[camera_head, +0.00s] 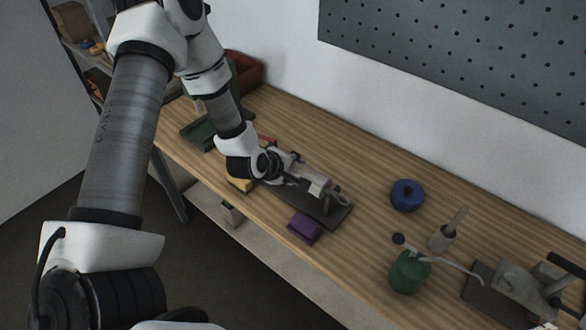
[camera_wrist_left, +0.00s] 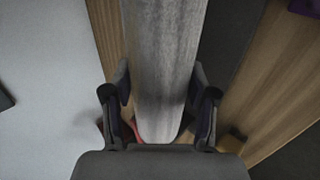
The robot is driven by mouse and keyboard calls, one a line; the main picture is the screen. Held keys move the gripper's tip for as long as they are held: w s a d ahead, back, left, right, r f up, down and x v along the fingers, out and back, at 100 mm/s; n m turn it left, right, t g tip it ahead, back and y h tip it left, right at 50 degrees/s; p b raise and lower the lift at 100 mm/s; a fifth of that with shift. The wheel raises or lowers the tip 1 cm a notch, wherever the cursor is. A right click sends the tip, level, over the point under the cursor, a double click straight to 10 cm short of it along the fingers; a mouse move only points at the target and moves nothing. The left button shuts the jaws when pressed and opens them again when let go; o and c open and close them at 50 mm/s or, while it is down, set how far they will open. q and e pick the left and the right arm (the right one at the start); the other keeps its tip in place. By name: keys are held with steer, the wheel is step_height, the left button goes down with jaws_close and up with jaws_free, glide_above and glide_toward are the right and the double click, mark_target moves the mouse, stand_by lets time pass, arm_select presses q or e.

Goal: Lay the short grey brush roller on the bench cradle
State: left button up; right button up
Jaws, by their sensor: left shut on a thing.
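My left gripper (camera_head: 284,170) is over the middle of the bench, shut on a grey roller. In the left wrist view the fingers (camera_wrist_left: 160,85) press on both sides of the roller (camera_wrist_left: 161,50), a mottled grey cylinder with a rounded near end. In the head view the roller (camera_head: 302,169) is small and partly hidden by the gripper. Below it is the cradle's dark base plate (camera_head: 338,216), with a pale upright (camera_head: 318,187) near its right end. The plate seems to show as a dark strip in the left wrist view (camera_wrist_left: 228,55). I cannot tell whether the roller touches the cradle.
A purple block (camera_head: 303,228) lies in front of the plate and a yellow block (camera_head: 240,184) left of it. A pegboard (camera_head: 460,60) hangs behind.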

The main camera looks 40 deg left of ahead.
arm_select(q)
steer(key=shift+s+r, duration=0.1)
steer(key=shift+r, duration=0.05)
steer(key=o, duration=1.6)
steer(key=v, duration=0.7)
steer(key=shift+s+r, duration=0.1)
steer(key=shift+r, duration=0.1)
